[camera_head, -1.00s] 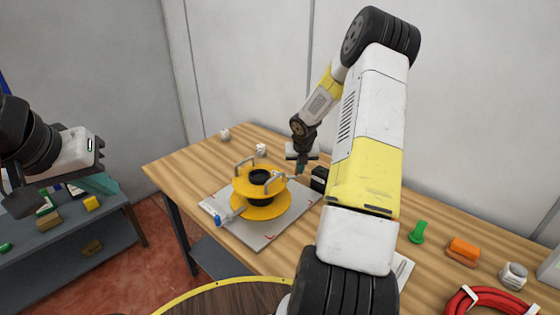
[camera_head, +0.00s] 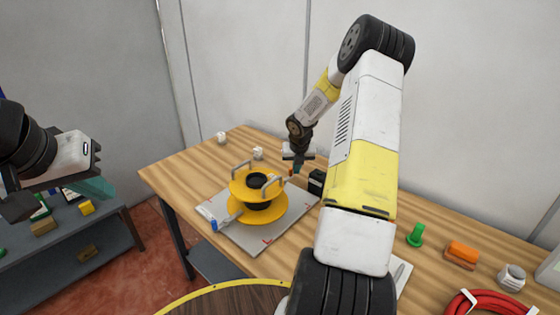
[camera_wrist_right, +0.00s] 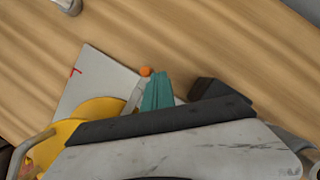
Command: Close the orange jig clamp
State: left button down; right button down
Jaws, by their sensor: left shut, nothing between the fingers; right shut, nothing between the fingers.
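The orange jig clamp shows in the right wrist view as a grey lever with an orange tip (camera_wrist_right: 145,71), beside my right gripper (camera_wrist_right: 158,80). Its teal fingers are shut and empty, close to the lever; I cannot tell whether they touch. In the head view my right gripper (camera_head: 297,168) is at the far right side of the yellow spool-like part (camera_head: 258,209), which sits on the grey jig plate (camera_head: 250,240). Most of the clamp is hidden there. My left gripper (camera_head: 95,188) is shut and empty, away from the table at left.
A clamp with a blue tip (camera_head: 213,225) is at the plate's left. A dark block (camera_head: 316,181) stands right of my right gripper. A green part (camera_head: 416,235), an orange block (camera_head: 461,252) and a red coil (camera_head: 490,302) lie at right. A grey shelf (camera_head: 80,245) stands left.

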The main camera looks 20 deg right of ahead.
jog(key=shift+r, duration=0.1)
jog(key=v, duration=0.7)
jog(key=shift+r, duration=0.3)
jog(key=shift+s, duration=0.2)
